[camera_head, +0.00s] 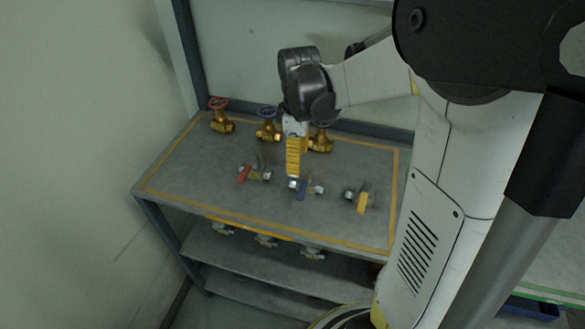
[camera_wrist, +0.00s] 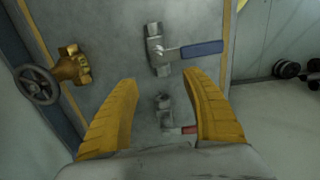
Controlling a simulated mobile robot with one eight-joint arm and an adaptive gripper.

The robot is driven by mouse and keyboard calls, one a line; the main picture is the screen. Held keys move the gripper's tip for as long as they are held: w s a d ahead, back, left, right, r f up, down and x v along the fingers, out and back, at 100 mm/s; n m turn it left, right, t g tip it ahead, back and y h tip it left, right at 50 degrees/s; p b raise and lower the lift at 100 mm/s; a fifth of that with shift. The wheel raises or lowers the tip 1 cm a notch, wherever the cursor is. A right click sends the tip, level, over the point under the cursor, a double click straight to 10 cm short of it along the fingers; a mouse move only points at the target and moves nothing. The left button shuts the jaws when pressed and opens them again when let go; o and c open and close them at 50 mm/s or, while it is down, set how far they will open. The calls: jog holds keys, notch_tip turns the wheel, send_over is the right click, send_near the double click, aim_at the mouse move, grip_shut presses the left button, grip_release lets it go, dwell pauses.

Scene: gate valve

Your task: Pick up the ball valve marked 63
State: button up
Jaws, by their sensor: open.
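Three ball valves lie in a row on the table top: one with a red handle (camera_head: 244,174), one with a blue handle (camera_head: 302,190) and one with a yellow handle (camera_head: 362,202). No number 63 is legible on any. My gripper (camera_head: 293,172) has yellow fingers pointing down, by the blue-handled valve in the head view.
Brass gate valves with a red wheel (camera_head: 219,104) and a blue wheel (camera_head: 267,112) stand along the back edge. A third (camera_head: 321,141) is partly behind my gripper. Several valves (camera_head: 266,241) sit on the shelf below. Bare table top (camera_head: 180,172) lies at the left.

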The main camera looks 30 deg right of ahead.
aim_at(298, 179)
jog(key=f, duration=0.1)
jog(key=f+b, duration=0.1)
jog(key=f, duration=0.1)
jog(key=shift+s, duration=0.3)
notch_tip(298, 179, down, 6)
jog(key=shift+w+b, duration=0.15)
jog(key=shift+b, duration=0.9)
grip_shut()
